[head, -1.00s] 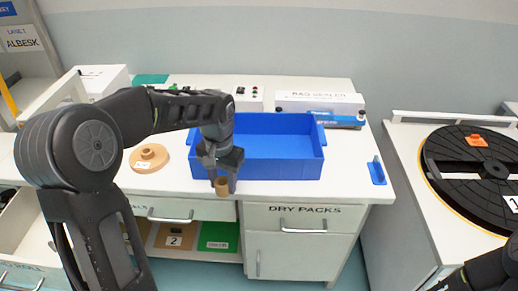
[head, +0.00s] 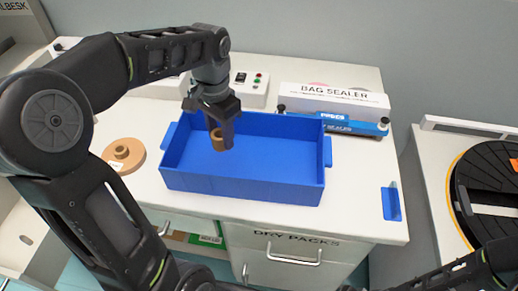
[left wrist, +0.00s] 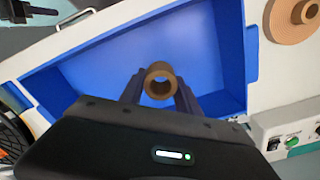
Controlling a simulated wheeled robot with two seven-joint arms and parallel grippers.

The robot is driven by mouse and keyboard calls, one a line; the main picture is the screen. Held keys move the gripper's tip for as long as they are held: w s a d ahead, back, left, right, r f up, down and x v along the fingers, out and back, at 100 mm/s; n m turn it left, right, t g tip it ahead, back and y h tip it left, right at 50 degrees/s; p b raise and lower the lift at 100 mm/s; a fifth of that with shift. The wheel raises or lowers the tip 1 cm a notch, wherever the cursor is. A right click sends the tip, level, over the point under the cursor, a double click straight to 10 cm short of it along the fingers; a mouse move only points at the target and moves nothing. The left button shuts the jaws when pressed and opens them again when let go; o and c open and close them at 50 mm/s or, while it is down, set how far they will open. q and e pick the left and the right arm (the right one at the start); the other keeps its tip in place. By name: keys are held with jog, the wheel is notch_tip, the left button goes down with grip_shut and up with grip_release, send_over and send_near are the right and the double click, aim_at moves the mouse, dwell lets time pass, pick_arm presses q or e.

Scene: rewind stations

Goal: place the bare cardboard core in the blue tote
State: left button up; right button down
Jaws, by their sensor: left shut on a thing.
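The bare cardboard core (head: 217,141) is a short brown ring, held in my left gripper (head: 221,133). The gripper is shut on it, and the core hangs over the left part of the blue tote (head: 240,188). In the left wrist view the core (left wrist: 160,80) sits between the two fingers, its hollow end facing the camera, with the blue tote (left wrist: 100,50) behind and below it. The tote stands open on the white counter and its visible floor is empty.
A round tan disc with a hub (head: 124,155) lies left of the tote. A bag sealer (head: 335,103) stands behind it to the right. A small blue bracket (head: 391,203) is on the counter's right. A black turntable (head: 490,185) stands further right.

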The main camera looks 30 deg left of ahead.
pick_arm(q)
jog(key=shift+s+r, duration=0.1)
jog(key=shift+s, duration=0.05)
send_over(225, 169)
jog(key=shift+f, duration=3.2)
jog(key=shift+s+f, duration=0.1)
jog(key=shift+f, duration=1.75)
jog(key=shift+f, duration=0.25)
jog(key=o, duration=1.3)
jog(key=shift+r, duration=0.1)
jog(key=shift+r, duration=0.15)
